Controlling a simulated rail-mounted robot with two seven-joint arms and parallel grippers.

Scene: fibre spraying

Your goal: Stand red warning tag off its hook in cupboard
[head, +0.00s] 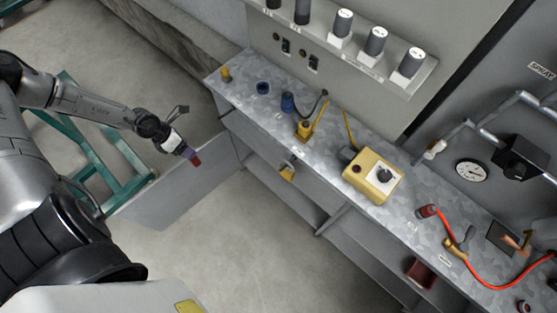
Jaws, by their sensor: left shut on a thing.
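My left gripper (187,153) is at the left, in the air in front of the bench and close to the open cupboard door. It is shut on a small dark red piece (197,161), which looks like the red warning tag; only its end shows past the fingers. The cupboard (290,190) is the open grey space with shelves under the bench top. A yellow thing (287,171) is at its upper front edge. A dark red block (421,273) sits further right in the cupboard. I cannot make out the tag's hook. My right gripper is out of view.
The grey bench top (325,150) carries a yellow control box (372,177), a blue cup, yellow tools and a red hose (470,270). The open door panel (180,190) stands out at the left. A green frame (95,150) stands behind my arm. The floor between is clear.

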